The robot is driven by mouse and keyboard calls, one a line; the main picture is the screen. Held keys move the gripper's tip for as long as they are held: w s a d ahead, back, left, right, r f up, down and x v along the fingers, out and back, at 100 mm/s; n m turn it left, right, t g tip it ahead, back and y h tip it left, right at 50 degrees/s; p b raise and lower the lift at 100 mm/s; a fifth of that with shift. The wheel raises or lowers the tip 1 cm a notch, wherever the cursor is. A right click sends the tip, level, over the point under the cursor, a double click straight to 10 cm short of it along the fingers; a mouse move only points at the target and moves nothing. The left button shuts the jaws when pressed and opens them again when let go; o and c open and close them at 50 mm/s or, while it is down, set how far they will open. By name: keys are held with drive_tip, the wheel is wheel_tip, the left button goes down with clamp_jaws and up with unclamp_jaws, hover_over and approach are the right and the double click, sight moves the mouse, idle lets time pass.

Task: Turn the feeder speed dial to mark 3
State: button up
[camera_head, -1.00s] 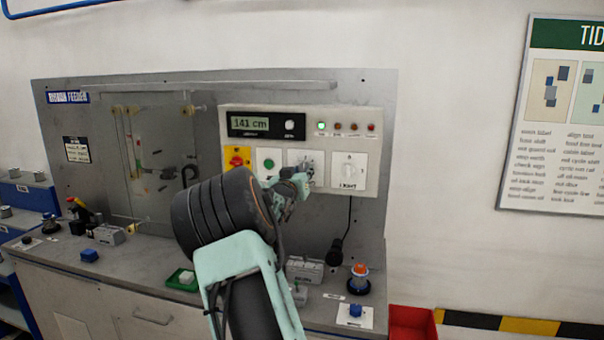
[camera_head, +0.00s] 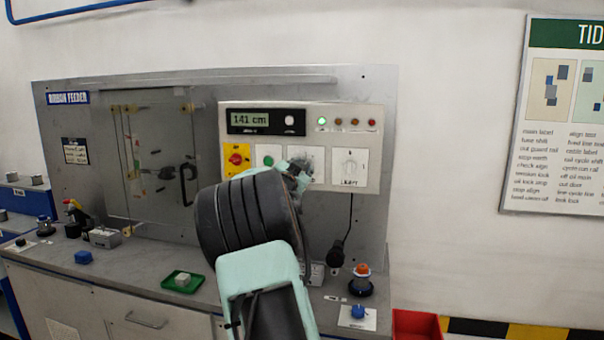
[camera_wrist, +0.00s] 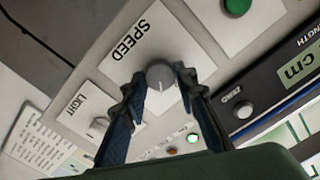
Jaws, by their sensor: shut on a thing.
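The grey speed dial (camera_wrist: 160,74) sits on a white plate marked SPEED (camera_wrist: 135,42) in the wrist view. My gripper (camera_wrist: 161,80) has one finger on each side of the dial and is shut on it. A pale line shows on the dial's face, but I cannot read which mark it points to. In the head view my gripper (camera_head: 299,176) is at the control panel (camera_head: 372,125), in front of the speed plate, and my arm and gripper hide much of the dial.
A light knob (camera_head: 349,164) is just right of the speed plate. A green button (camera_head: 267,156) and a yellow-and-red switch (camera_head: 237,158) are to its left. A display (camera_head: 250,120) above reads 141 cm. The bench below holds a green tray (camera_head: 183,289) and an orange-topped button (camera_head: 361,270).

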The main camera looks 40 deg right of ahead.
drive_tip(key=shift+m, duration=0.5)
drive_tip(key=o, duration=1.1)
drive_tip(key=shift+o, duration=0.2)
drive_tip(key=v, duration=1.2)
